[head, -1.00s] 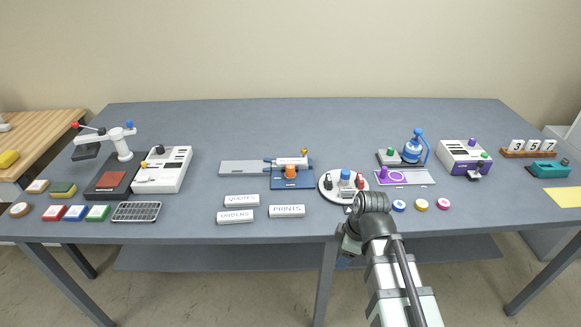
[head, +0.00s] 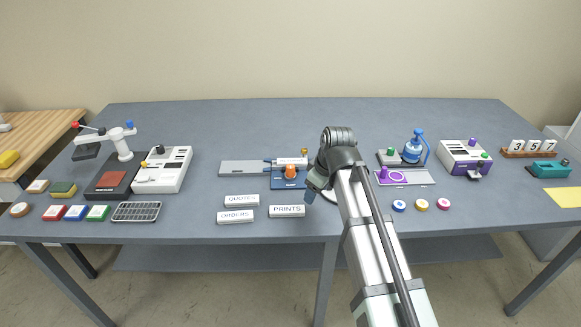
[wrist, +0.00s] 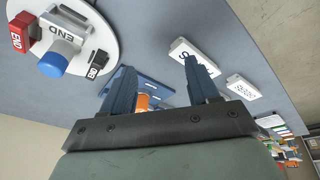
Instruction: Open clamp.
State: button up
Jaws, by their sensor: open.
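I cannot tell whether the clamp is open or closed. My gripper (head: 309,195) is just right of the fixture's front edge, above the table. In the wrist view my gripper (wrist: 158,68) has its two dark blue fingers spread with nothing held. The fixture (wrist: 153,86) and its orange knob (wrist: 143,101) show between and behind the fingers, partly hidden.
A round white plate (wrist: 107,25) with END blocks and a blue knob (wrist: 52,64) stands close by, mostly hidden by my arm in the head view. PRINTS (head: 287,211), QUOTES (head: 241,201) and ORDERS (head: 236,216) labels lie in front. The back of the table is clear.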

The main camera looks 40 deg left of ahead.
aim_at(291, 166)
jog(key=w+a+r+m, duration=0.5)
jog(key=a+r, duration=0.3)
jog(key=a, duration=0.3)
jog(key=shift+t+y, duration=0.4)
jog(key=x, duration=1.3)
jog(key=shift+s+a+f, duration=0.15)
jog(key=shift+a, duration=0.25)
jog(key=shift+c, duration=0.2)
jog(key=c, duration=1)
